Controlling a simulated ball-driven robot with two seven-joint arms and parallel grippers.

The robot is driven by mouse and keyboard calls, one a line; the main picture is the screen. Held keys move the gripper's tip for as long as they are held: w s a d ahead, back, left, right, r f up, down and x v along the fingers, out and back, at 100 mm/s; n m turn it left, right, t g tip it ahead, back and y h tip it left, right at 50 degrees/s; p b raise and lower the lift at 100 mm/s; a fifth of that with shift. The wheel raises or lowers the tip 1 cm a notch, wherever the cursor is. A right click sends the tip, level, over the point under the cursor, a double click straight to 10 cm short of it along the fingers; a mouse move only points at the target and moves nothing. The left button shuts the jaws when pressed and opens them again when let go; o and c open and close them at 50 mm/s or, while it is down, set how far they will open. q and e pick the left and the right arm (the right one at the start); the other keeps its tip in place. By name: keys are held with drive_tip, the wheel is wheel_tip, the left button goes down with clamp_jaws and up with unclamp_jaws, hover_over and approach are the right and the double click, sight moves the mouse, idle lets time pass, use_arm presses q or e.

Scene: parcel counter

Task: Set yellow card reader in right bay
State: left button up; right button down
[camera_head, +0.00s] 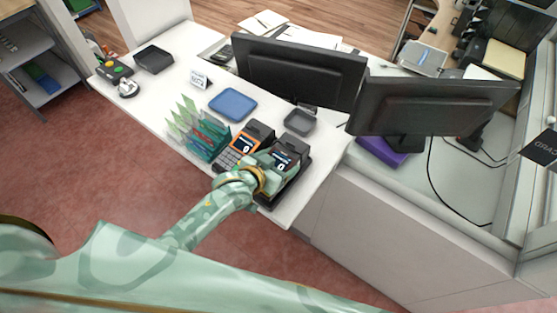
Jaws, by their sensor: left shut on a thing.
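My left gripper (272,165) reaches in from the lower left and is shut on a card reader (288,156) at the counter's front right end. That reader has a dark top and a small lit screen; my gripper hides most of its body, so I cannot tell its body colour. It is at a dark bay (300,180), but I cannot tell whether it is fully seated. An orange card reader (240,151) with a lit screen and keypad stands just left of it. My right gripper is not in view.
A rack of green cards (205,138) stands left of the readers. A blue tray (232,104), a small dark tray (299,122) and a black tray (154,59) lie on the white counter (172,92). Two monitors (300,72) stand behind.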

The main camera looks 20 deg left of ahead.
use_arm(q)
drive_tip(key=shift+f+b, duration=0.55)
drive_tip(key=shift+f, duration=0.4)
idle(0.5)
drive_tip(key=o, duration=1.3)
drive_tip(key=shift+f, duration=0.1)
drive_tip(key=shift+c, duration=0.2)
drive_tip(key=p+v, duration=0.2)
drive_tip(key=v, duration=1.4)
drive_tip(key=shift+s, duration=0.15)
drive_tip(key=shift+a, duration=0.1)
